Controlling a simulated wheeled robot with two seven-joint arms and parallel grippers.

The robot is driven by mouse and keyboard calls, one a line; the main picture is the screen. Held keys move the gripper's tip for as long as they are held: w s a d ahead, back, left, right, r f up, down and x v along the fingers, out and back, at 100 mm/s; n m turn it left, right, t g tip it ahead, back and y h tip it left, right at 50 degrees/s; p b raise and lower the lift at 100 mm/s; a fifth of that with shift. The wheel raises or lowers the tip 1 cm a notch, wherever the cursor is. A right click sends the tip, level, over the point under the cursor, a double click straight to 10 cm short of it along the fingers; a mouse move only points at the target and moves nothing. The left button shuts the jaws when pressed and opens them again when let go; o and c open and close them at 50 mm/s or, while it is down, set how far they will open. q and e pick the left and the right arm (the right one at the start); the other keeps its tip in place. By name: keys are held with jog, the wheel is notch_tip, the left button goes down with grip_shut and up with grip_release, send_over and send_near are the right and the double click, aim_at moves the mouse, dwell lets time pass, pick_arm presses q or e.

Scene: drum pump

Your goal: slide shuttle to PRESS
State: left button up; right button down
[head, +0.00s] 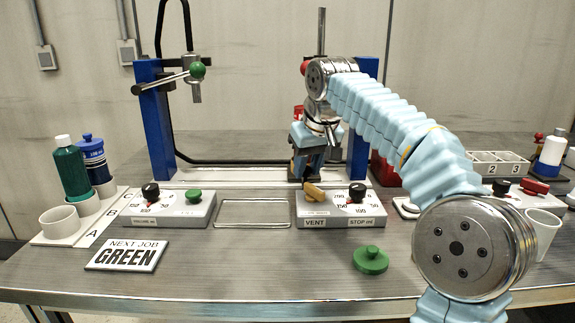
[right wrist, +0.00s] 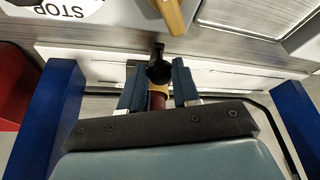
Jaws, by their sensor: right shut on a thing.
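My right gripper (head: 307,172) reaches down from the right onto the pale rail (head: 250,176) along the rear of the bench, just left of the right blue post. In the right wrist view, its two blue-grey fingers (right wrist: 159,88) are shut on a black-topped post (right wrist: 158,72) with a reddish-brown stem, over the white rail strip (right wrist: 225,72). The post looks like the shuttle's handle, but the gripper hides most of its base. I see no readable PRESS mark. My left gripper is not in view.
The right control box (head: 340,212), with a tan lever marked VENT and STOP, stands close in front of the gripper. A blue post (head: 362,130) stands beside it. The left control box (head: 170,212) and an empty metal tray (head: 253,213) are farther left. A green cap (head: 371,260) lies in front.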

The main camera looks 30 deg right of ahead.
jog(key=shift+s+d, duration=0.45)
jog(key=shift+d, duration=0.3)
jog(key=shift+s+d, duration=0.45)
jog(key=shift+d, duration=0.3)
jog(key=c, duration=0.8)
grip_release()
jog(key=shift+s+d, duration=0.1)
jog(key=shift+d, duration=0.05)
jog(key=shift+r, duration=0.35)
jog(key=shift+p+v, duration=0.9)
jog(key=shift+v, duration=5.7)
jog(key=shift+s+f, duration=0.1)
jog(key=shift+s, duration=0.05)
